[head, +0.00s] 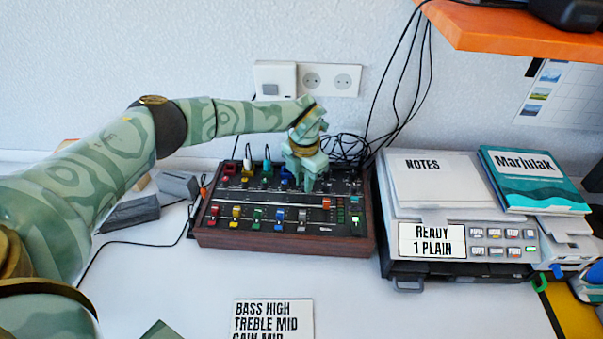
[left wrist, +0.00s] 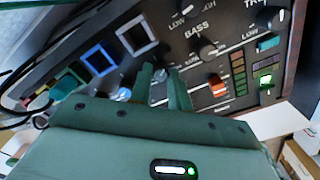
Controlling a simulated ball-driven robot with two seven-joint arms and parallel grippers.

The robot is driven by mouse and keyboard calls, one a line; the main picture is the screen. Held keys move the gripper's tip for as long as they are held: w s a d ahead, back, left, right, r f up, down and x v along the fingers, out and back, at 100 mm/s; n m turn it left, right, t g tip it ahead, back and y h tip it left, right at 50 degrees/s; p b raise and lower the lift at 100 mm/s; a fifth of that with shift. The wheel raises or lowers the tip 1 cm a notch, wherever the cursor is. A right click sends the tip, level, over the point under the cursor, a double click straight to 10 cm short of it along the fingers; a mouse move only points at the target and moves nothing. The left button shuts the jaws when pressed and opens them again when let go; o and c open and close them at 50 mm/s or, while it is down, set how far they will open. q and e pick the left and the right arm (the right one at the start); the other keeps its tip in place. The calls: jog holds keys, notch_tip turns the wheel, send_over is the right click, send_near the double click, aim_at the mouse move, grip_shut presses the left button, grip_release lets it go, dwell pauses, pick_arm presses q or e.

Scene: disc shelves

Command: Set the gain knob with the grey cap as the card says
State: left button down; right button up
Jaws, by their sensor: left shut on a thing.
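The mixer (head: 284,246) stands on the table with several coloured caps on its panel. My left gripper (head: 308,186) reaches down onto its back right part and hides the knob there. In the left wrist view, the fingers of my left gripper (left wrist: 163,78) are closed around a small grey-capped knob (left wrist: 160,76); its pointer and label cannot be read. A dark knob (left wrist: 207,47) is just beside the fingers, near the word BASS. The card (head: 272,316) reads BASS HIGH, TREBLE MID, GAIN MID; its lower part is cut off. My right gripper is out of view.
A printer (head: 465,240) with notes and a teal book (head: 535,180) stands close to the right of the mixer. Black cables (head: 350,150) lie behind the mixer. Grey blocks (head: 130,212) are at its left. The table in front is mostly clear.

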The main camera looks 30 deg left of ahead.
pick_arm(q)
jog(key=n+p, duration=0.1)
jog(key=n, duration=0.1)
jog(key=n+p, duration=0.3)
jog(key=shift+r+n, duration=0.25)
jog(key=shift+n, duration=0.05)
jog(key=shift+w+f+n+p, duration=0.15)
jog(key=shift+n+p, duration=1.15)
jog(key=shift+n, duration=1.3)
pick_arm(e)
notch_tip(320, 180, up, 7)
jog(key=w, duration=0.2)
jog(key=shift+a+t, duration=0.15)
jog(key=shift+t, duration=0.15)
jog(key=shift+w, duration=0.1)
pick_arm(q)
jog(key=c, duration=1.6)
grip_release()
